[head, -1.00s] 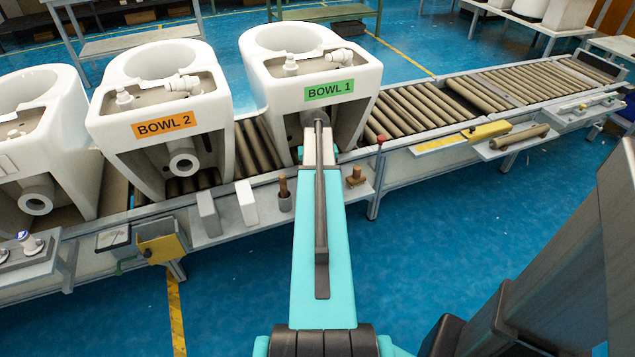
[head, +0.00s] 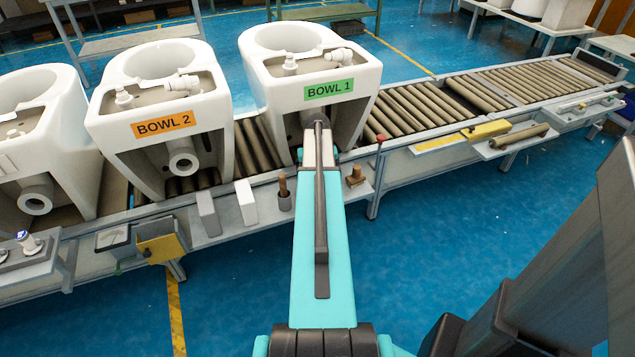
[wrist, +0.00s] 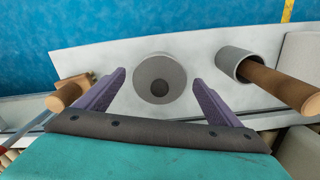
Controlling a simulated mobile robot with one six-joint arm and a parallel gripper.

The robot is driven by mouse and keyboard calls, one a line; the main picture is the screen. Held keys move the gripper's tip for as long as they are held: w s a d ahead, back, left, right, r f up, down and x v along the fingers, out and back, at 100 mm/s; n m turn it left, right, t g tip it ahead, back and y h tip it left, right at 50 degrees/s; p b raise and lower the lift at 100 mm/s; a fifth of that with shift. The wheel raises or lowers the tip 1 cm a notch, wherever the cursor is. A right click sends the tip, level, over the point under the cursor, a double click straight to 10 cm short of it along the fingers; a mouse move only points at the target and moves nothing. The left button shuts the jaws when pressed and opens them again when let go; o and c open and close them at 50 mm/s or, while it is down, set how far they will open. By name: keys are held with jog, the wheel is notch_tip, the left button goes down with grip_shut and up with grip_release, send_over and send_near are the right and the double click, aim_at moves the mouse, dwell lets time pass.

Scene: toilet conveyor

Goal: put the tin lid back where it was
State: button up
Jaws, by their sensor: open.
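In the wrist view, a round grey piece (wrist: 160,70) with a darker round centre lies between my fingers on the light grey shelf (wrist: 110,60). I cannot tell whether it is the tin lid alone or the lid on its tin. My gripper (wrist: 158,77) is open, with one purple finger on either side of this piece and a visible gap to each. In the head view my arm hides the gripper and the piece.
A grey cup (wrist: 232,62) holding a wooden handle (wrist: 285,90) stands to the right in the wrist view. A wooden piece (wrist: 70,95) stands to the left. In the head view, the BOWL 1 toilet (head: 310,120) is on the conveyor behind my arm.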

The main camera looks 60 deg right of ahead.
jog(key=shift+r, duration=0.1)
notch_tip(320, 180, up, 12)
jog(key=p, duration=0.1)
jog(key=shift+r, duration=0.2)
dwell(0.5)
jog(key=shift+s, duration=0.1)
dwell(0.6)
